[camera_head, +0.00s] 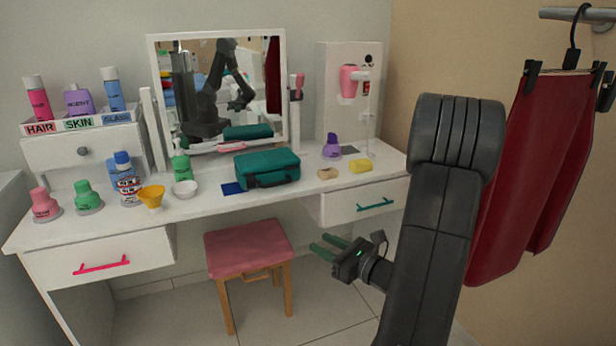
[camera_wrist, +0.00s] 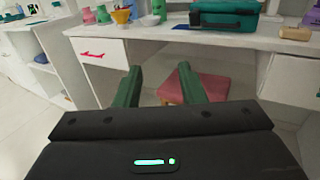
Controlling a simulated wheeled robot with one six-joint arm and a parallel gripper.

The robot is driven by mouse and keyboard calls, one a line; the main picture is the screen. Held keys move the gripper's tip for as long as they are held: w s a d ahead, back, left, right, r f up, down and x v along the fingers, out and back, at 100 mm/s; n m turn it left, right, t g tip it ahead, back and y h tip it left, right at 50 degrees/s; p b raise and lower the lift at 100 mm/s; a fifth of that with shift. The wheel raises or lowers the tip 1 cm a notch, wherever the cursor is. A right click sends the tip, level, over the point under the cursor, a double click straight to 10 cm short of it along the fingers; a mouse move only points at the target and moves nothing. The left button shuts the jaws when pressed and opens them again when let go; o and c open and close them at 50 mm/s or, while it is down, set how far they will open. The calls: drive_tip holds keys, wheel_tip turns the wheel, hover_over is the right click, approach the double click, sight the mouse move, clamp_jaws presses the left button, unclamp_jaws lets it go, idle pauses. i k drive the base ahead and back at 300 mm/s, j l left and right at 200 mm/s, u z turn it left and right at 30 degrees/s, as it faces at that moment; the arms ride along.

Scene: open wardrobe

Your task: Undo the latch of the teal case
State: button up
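The teal case (camera_head: 267,165) stands shut on the white dressing table, right of the middle, in front of the mirror. A dark handle or latch area shows on its front, but the latch itself is too small to make out. The case also shows at the top of the wrist view (camera_wrist: 226,12). My gripper (camera_head: 322,247) is below the tabletop, in front of the right drawer and right of the stool, well apart from the case. In the wrist view my two green fingers (camera_wrist: 157,82) are spread with nothing between them.
The dressing table (camera_head: 215,200) holds several bottles, a yellow bowl (camera_head: 151,196), a white bowl (camera_head: 185,188) and a yellow sponge (camera_head: 360,166). The mirror (camera_head: 220,90) stands behind the case. A pink stool (camera_head: 247,248) stands in front. Red trousers (camera_head: 530,150) hang at right.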

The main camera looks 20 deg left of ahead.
sight(252, 180)
drive_tip(key=j+z, duration=0.4)
drive_tip(key=j, duration=0.5)
drive_tip(key=j+z, duration=0.45)
drive_tip(key=j, duration=0.7)
drive_tip(key=k+j, duration=0.15)
drive_tip(key=j, duration=0.1)
